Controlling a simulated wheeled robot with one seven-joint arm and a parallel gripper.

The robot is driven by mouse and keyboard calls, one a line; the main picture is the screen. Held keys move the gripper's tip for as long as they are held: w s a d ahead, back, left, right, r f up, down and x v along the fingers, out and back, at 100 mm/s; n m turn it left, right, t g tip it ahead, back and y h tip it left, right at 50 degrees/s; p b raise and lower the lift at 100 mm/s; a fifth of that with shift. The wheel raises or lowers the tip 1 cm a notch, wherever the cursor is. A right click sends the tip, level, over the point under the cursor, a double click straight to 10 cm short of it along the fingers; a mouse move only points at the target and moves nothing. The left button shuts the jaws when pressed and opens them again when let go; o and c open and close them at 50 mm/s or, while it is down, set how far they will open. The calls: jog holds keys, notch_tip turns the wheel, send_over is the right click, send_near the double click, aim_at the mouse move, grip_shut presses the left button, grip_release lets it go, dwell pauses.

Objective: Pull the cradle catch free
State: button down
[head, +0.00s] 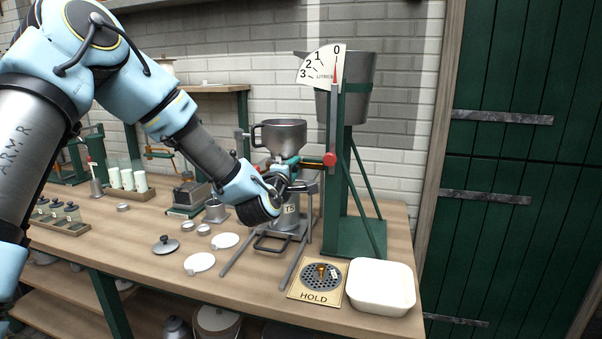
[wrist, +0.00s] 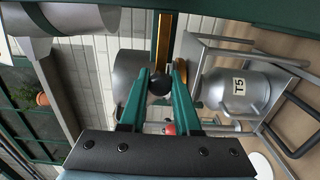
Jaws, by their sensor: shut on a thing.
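My gripper (wrist: 160,88) is shut on a black ball knob (wrist: 160,83) in the wrist view, taken here as the cradle catch's knob. A brass-coloured bar (wrist: 165,40) runs from behind the knob to a dark green beam. In the head view my gripper (head: 291,163) is beside the hopper stand, and my arm hides most of the knob. The grey churn marked T5 (wrist: 239,88) sits in a metal frame cradle (wrist: 206,50); the churn also shows below my gripper in the head view (head: 287,222). Whether the catch is free cannot be told.
A green stand with a bucket (head: 362,90), a litre dial (head: 322,66) and a red knob (head: 330,159) stands to the right. A white tub (head: 381,288) and a HOLD plate (head: 320,298) are at the front right. Lids (head: 200,263) lie at front left.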

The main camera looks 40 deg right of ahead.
jog(key=shift+w+a, duration=0.1)
jog(key=shift+w, duration=0.1)
jog(key=c, duration=0.6)
grip_release()
jog(key=shift+s, duration=0.1)
jog(key=shift+b+v, duration=1.95)
jog(key=shift+v, duration=3.45)
